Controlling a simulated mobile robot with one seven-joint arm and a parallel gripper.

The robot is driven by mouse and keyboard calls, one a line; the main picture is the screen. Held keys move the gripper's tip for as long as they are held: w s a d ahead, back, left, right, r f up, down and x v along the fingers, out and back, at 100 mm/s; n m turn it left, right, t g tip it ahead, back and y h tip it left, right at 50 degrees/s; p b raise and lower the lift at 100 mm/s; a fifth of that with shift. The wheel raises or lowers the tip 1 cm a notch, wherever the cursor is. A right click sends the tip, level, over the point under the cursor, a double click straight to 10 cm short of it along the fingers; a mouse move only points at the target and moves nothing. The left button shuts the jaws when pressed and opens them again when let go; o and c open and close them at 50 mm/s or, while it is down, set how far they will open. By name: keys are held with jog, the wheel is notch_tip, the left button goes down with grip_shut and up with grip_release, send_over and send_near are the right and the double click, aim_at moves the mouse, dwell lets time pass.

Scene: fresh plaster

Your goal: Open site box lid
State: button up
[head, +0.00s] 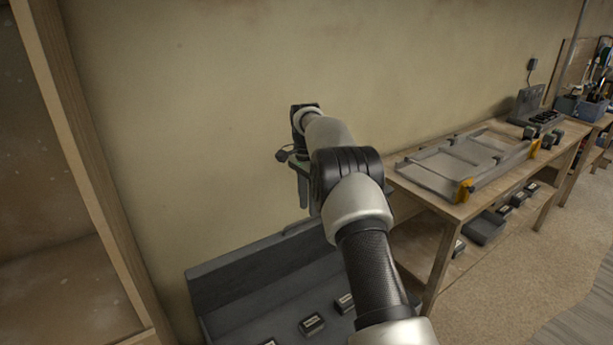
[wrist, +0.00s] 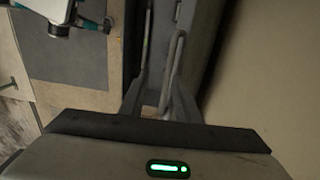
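The grey site box (head: 225,321) stands low against the wall in the head view, partly behind my arm. A long grey panel (head: 250,272) stands raised along its wall side and looks like the lid. Several small dark cases (head: 312,324) show in front of that panel. My gripper (head: 304,192) points down above the panel's right end, near the wall. In the wrist view my gripper (wrist: 160,70) shows its fingers apart, with a gap between them. A grey edge (wrist: 207,45) lies just right of the fingers. I see no contact with the panel.
A wooden workbench (head: 448,208) stands right of the box, with a grey metal frame (head: 465,165) on top and cases on its lower shelf. A wooden shelf unit (head: 85,150) rises at left. The plaster wall (head: 220,120) is close behind my gripper. Floor (head: 520,270) is clear at right.

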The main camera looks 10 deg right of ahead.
notch_tip(320, 180, up, 10)
jog(key=p, duration=0.3)
jog(key=shift+w+a, duration=0.25)
